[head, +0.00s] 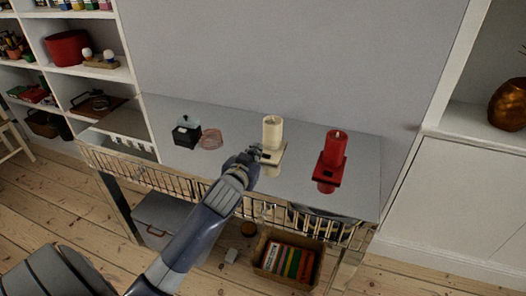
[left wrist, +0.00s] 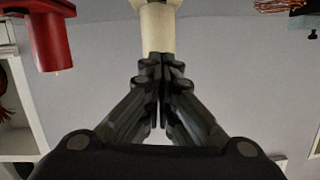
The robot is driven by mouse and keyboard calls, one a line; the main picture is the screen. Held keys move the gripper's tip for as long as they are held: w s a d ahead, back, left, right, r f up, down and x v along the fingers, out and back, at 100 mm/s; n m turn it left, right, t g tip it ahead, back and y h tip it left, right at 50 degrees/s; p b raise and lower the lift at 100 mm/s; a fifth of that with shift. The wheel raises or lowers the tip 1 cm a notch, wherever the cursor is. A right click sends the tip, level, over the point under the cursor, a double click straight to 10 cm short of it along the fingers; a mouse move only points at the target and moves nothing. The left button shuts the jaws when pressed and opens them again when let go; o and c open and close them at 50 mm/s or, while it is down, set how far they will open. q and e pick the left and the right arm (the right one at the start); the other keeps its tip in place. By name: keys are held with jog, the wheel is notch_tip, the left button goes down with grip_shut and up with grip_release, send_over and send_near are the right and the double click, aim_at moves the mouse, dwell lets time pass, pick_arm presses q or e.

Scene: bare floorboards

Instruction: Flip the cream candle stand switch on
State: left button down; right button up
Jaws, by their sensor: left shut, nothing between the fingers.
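The cream candle (head: 272,131) stands upright on its cream stand (head: 278,151) on the grey tabletop. A small dark patch shows on the stand's front, but I cannot tell the switch's position. My left gripper (head: 256,151) is shut and empty at the stand's front left edge. My right gripper is in neither view.
A red candle (head: 335,148) on a red stand (head: 331,172) is to the right. A dark box (head: 186,134) and a pinkish wire item (head: 211,139) are to the left. The tabletop (head: 225,119) is clear behind. A wire rail (head: 120,166) runs along the front.

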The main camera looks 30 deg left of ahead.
pick_arm(q)
jog(key=shift+w, duration=0.1)
send_over(266, 156)
jog(key=s, duration=0.2)
jog(key=shift+w+d+f, duration=0.1)
jog(key=shift+w+f, duration=0.05)
jog(key=shift+f, duration=0.5)
jog(key=shift+w+d+f, duration=0.1)
jog(key=shift+f, duration=0.5)
notch_tip(266, 156, down, 3)
jog(key=shift+a+r, duration=0.15)
jog(key=shift+s+a+f, duration=0.1)
jog(key=shift+s+f, duration=0.05)
jog(key=shift+f, duration=0.55)
